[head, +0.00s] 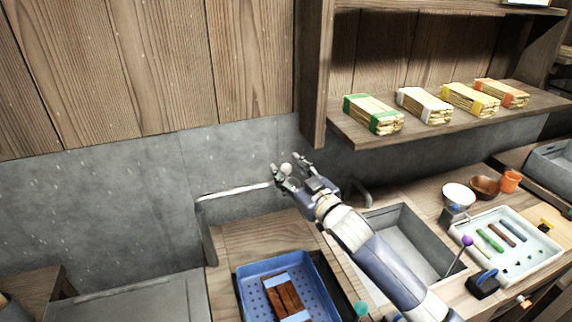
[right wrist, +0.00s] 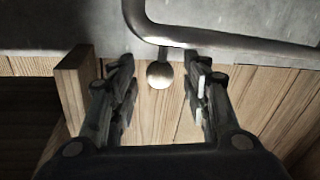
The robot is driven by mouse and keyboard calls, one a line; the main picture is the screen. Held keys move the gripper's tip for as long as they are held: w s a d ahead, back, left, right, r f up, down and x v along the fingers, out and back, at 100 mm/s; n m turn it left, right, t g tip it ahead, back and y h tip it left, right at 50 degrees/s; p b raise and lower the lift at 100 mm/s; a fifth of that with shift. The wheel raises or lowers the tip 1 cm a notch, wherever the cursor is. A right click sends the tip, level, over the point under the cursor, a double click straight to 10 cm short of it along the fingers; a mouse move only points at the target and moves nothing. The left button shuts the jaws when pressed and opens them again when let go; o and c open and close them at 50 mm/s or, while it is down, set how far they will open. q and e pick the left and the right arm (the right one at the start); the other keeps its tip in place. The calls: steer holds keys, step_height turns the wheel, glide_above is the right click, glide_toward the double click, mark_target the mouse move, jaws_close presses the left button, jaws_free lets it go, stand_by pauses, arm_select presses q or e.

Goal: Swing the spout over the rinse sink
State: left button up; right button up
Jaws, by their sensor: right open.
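The spout (right wrist: 230,43) is a grey pipe across the top of the right wrist view, bent upward at its left end. A round pale knob (right wrist: 160,75) hangs at it and also shows in the head view (head: 286,169). My right gripper (head: 292,165) is open, its fingers on either side of the knob (right wrist: 160,100), with gaps visible. The grey sink basin (head: 420,228) lies right of the gripper, partly hidden by my right arm. A curved grey pipe (head: 361,191) shows behind this arm; its link to the spout is hidden. My left gripper is out of view.
A blue crate (head: 243,292) with brown pieces stands on the wooden counter (head: 245,235). A shelf (head: 365,134) with banded bundles is at upper right. A white tray (head: 545,262), a white bowl (head: 459,192) and an orange cup (head: 510,181) stand right of the sink.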

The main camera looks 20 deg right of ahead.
steer(key=shift+w+a+r, duration=0.1)
steer(key=shift+w+a, duration=0.05)
steer(key=shift+w, duration=0.7)
steer(key=shift+a, duration=0.1)
jaws_close()
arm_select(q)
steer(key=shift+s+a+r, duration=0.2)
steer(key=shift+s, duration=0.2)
